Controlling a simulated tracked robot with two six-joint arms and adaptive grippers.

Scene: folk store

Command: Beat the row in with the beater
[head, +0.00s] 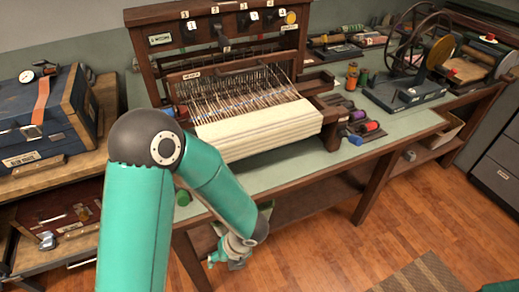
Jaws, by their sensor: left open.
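The wooden loom (150,55) stands on the green-topped bench, with warp threads (232,96) stretched toward me. A dark wooden bar with a raised handle, which looks like the beater (245,66), crosses the loom behind the threads. Cream cloth (262,131) lies at the loom's front; I cannot make out its newest row. My left gripper (232,264) hangs low in front of the bench, below and apart from the loom. It is open, and its fingers are small and partly hidden by its wrist. My left arm covers the loom's lower left side. My right gripper is not in view.
Coloured spools (362,127) lie in a tray right of the loom. A wheel on a stand (405,92) is farther right. A blue case (40,115) sits on the left shelf. A lower shelf (310,216) runs under the bench, with open wooden floor in front.

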